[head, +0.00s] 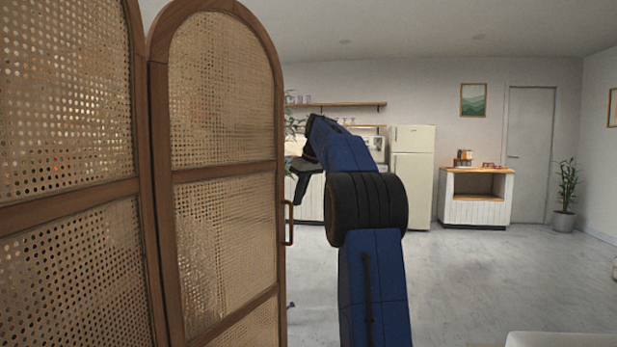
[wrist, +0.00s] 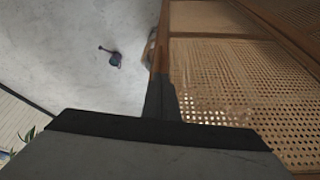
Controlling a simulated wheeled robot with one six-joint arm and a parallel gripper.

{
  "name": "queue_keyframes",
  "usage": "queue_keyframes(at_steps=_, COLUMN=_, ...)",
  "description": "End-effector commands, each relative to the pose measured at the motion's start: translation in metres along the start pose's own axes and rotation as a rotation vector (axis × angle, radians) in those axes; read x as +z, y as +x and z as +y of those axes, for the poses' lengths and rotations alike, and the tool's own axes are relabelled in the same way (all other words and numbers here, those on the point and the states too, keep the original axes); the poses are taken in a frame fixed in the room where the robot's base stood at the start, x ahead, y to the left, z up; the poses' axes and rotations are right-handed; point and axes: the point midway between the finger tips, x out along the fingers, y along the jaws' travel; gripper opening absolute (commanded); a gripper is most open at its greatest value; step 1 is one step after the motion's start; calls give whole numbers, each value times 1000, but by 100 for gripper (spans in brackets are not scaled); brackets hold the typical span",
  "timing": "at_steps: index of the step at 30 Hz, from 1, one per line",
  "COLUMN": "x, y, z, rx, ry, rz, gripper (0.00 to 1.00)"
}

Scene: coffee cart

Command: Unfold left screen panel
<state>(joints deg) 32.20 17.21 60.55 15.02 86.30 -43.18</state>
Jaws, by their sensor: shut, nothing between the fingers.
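The folding screen fills the left of the head view. Its near panel (head: 62,190) and a second arched panel (head: 225,165) meet at an angle along a vertical wooden frame. Both have woven cane in brown wood. The second panel has a small handle (head: 289,222) on its right edge. My gripper (head: 296,190) is just right of that edge, above the handle, partly seen past my blue and black arm. In the wrist view my dark fingers (wrist: 161,98) are shut and empty, close beside the wooden edge of the cane panel (wrist: 215,80). Whether they touch it cannot be told.
A white fridge (head: 411,170), a cart with a wooden top (head: 477,196) and a potted plant (head: 565,190) stand far back. The grey floor (head: 470,270) right of my arm is largely clear. A small dark object (wrist: 112,56) lies on the floor in the wrist view.

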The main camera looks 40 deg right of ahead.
Motion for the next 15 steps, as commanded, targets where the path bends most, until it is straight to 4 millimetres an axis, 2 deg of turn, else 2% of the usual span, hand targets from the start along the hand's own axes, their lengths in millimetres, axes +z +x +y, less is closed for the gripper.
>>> queue_keyframes(at_steps=9, x=6, y=-60, z=4, rx=-2, ry=5, rz=-12, gripper=0)
queue_keyframes(at_steps=15, x=8, y=-87, z=4, rx=-4, ry=6, rz=-16, gripper=0)
